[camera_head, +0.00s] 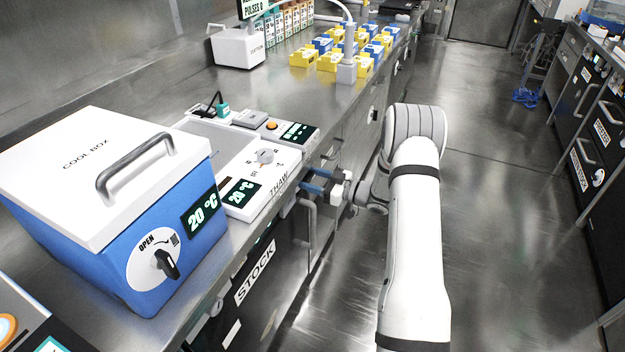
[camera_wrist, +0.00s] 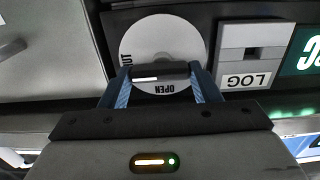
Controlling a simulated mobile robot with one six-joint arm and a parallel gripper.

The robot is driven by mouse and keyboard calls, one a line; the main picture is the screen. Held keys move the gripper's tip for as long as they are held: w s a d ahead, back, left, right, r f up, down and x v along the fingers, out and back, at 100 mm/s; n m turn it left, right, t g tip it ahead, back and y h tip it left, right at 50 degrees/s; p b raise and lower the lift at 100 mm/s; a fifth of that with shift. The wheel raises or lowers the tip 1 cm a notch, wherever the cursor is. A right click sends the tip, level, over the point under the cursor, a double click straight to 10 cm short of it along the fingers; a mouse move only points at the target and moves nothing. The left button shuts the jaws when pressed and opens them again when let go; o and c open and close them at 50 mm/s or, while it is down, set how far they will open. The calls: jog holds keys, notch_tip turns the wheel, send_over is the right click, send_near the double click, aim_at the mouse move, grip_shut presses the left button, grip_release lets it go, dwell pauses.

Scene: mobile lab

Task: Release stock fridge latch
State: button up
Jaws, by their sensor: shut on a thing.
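In the wrist view, the fridge latch is a dark bar handle (camera_wrist: 172,70) in front of a round white dial (camera_wrist: 160,35). The dial reads SHUT at its left edge and OPEN, upside down, at its lower edge. The handle lies level in this picture, with a white stripe on its left part, near SHUT. My gripper (camera_wrist: 160,82) is shut on the handle, a blue finger at each end. In the head view, my gripper (camera_head: 318,182) is at the counter front. The stock fridge front with its STOCK label (camera_head: 255,272) is below the counter; the latch is hidden there.
A LOG box (camera_wrist: 250,75) and a green-lit display (camera_wrist: 308,50) sit right of the dial. On the counter are a blue cool box (camera_head: 130,260), a THAW unit (camera_head: 262,175) and yellow and blue blocks (camera_head: 330,60). Vertical handles (camera_head: 312,240) stick out below.

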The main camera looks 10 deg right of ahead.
jog(key=shift+n+b, duration=0.3)
jog(key=n+b, duration=0.3)
jog(key=b, duration=0.1)
jog(key=shift+f, duration=0.15)
jog(key=n+b, duration=0.6)
jog(key=shift+b, duration=0.3)
jog(key=n+b, duration=0.4)
jog(key=b, duration=0.2)
jog(key=shift+s+f, duration=0.1)
jog(key=n+b, duration=0.3)
jog(key=shift+r+n+b, duration=0.2)
jog(key=shift+n+b, duration=0.4)
jog(key=shift+b, duration=0.3)
jog(key=shift+r, duration=0.1)
jog(key=o, duration=1)
jog(key=shift+s+a, duration=0.1)
